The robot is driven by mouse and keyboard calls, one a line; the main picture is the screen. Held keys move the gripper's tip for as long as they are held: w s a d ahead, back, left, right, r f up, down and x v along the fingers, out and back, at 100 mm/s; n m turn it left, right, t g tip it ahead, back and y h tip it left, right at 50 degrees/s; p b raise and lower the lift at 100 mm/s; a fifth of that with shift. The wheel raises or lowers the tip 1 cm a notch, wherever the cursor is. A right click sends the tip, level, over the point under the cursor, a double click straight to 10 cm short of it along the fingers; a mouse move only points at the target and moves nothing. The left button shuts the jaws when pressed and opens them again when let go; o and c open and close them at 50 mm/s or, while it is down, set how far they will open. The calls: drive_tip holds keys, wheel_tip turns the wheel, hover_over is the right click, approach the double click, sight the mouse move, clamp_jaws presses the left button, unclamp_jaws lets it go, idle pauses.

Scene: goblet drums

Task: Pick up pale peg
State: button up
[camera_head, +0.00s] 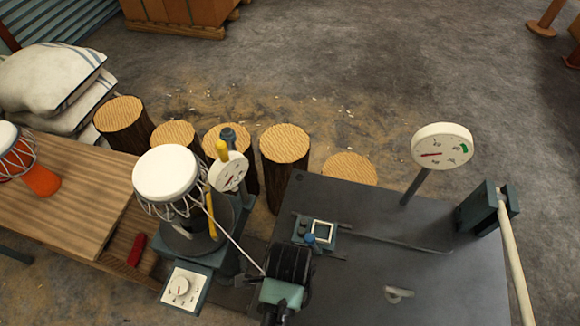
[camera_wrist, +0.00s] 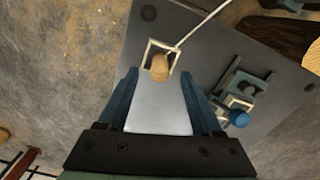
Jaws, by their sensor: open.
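The pale peg (camera_wrist: 160,68) shows in the wrist view as a rounded tan knob beside a pale square frame (camera_wrist: 152,44). A white cord (camera_wrist: 199,22) runs up to the right from this frame. My gripper (camera_wrist: 160,78) is open, with one finger on each side of the peg and a gap to both. Nothing is held. I cannot tell how far the fingertips are above the plate. In the head view the peg is hidden behind the end of my arm at the bottom middle.
A blue knob (camera_wrist: 238,118) with another square frame is close right of my gripper; it also shows in the head view (camera_head: 310,239). The corded drum (camera_head: 167,172) stands left of my arm. A dial (camera_head: 441,146) stands on the dark table (camera_head: 365,285). Several stumps line its back.

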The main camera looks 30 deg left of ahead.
wheel_tip(320, 180, down, 5)
drive_tip(key=shift+d+r, duration=0.1)
drive_tip(key=shift+d, duration=0.05)
drive_tip(key=shift+c, duration=0.3)
clamp_jaws()
